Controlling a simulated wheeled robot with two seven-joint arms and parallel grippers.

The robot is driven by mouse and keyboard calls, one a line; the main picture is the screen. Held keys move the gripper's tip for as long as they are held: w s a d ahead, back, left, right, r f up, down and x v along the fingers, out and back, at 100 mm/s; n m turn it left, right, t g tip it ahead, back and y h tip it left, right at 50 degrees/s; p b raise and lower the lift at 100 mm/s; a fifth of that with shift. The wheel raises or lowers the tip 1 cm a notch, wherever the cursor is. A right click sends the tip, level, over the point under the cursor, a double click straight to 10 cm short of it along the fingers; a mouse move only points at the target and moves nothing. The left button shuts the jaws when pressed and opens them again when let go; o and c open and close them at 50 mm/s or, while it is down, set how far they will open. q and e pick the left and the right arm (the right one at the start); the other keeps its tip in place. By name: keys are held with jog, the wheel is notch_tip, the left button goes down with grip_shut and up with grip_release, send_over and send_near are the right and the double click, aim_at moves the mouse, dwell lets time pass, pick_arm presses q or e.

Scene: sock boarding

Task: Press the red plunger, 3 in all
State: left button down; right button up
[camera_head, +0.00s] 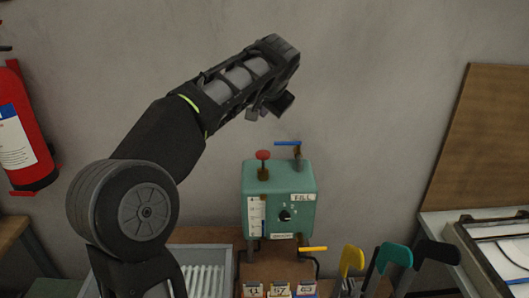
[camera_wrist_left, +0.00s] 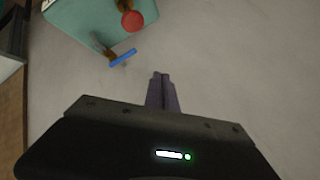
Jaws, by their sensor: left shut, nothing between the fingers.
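The red plunger (camera_head: 263,155) stands upright on top of the teal box (camera_head: 265,182), at its left side. It also shows in the left wrist view (camera_wrist_left: 132,21), near the top. My left gripper (camera_head: 254,113) is above the plunger in the head view and apart from it. In the left wrist view its fingers (camera_wrist_left: 160,76) are together with nothing between them. My right gripper is in neither view.
A blue-handled valve (camera_head: 288,143) rises beside the plunger on the box top. A yellow handle (camera_head: 313,249) is low on the box's right. Yellow, teal and black shapes stand at right. A red extinguisher (camera_head: 28,130) hangs at far left.

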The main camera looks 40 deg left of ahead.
aim_at(263, 153)
pick_arm(q)
jog(key=shift+f, duration=0.1)
notch_tip(263, 153, down, 9)
jog(key=b, duration=0.6)
jog(key=shift+r, duration=0.2)
dwell(1.8)
jog(key=shift+f+b, duration=0.45)
jog(key=shift+b, duration=0.1)
jog(key=shift+f+b, duration=1.5)
jog(key=shift+f, duration=0.15)
dwell(1.2)
jog(key=shift+r, duration=0.1)
jog(key=shift+r+p, duration=1.7)
jog(key=shift+r, duration=0.3)
